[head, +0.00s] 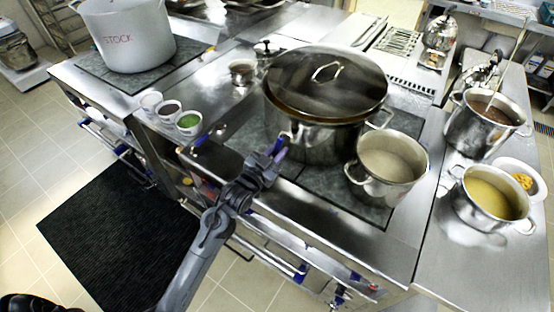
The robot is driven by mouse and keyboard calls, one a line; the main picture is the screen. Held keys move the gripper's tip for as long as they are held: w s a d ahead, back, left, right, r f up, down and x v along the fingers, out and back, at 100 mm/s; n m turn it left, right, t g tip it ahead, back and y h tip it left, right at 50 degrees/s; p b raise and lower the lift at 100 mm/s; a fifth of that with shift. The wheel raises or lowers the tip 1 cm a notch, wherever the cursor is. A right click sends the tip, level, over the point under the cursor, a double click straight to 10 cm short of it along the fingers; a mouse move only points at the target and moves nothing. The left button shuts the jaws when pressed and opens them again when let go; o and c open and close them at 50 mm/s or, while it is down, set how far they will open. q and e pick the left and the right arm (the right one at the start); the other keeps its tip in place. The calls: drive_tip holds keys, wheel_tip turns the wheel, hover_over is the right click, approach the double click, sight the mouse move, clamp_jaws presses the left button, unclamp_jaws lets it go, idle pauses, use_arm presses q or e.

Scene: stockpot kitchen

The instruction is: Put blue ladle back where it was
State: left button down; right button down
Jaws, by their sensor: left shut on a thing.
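My left gripper (272,160) is at the front edge of the stove, just in front of the large lidded pot (310,135). It is shut on a small blue-violet piece (281,150) that shows at its fingertips. This looks like part of the blue ladle, but the rest of it is hidden or too small to make out. I cannot tell whether the gripper touches the pot. My right gripper is not in view.
An open pot (380,192) of pale liquid stands right of the lidded pot. Small bowls (188,124) stand on the left counter, beyond which is a white stockpot (127,40). More pots (492,200) fill the right counter. Rails (285,262) run along the stove front.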

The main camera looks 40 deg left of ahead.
use_arm(q)
drive_tip(key=shift+f, duration=1.85)
drive_tip(key=c, duration=1.4)
unclamp_jaws()
drive_tip(key=shift+f, duration=0.2)
drive_tip(key=o, duration=0.4)
drive_tip(key=shift+r, duration=0.15)
drive_tip(key=s, duration=1.1)
drive_tip(key=s+d+f+g, duration=0.3)
drive_tip(key=s+g, duration=0.1)
drive_tip(key=s, duration=0.3)
drive_tip(key=s+d+f+g, duration=0.3)
drive_tip(key=s+d+g, duration=0.1)
drive_tip(key=s, duration=0.3)
drive_tip(key=s+d+f+g+h, duration=0.1)
drive_tip(key=s+d+f+g, duration=0.2)
drive_tip(key=s+g, duration=0.3)
drive_tip(key=shift+s+d+f, duration=0.2)
drive_tip(key=shift+s+d, duration=0.45)
drive_tip(key=shift+d, duration=0.05)
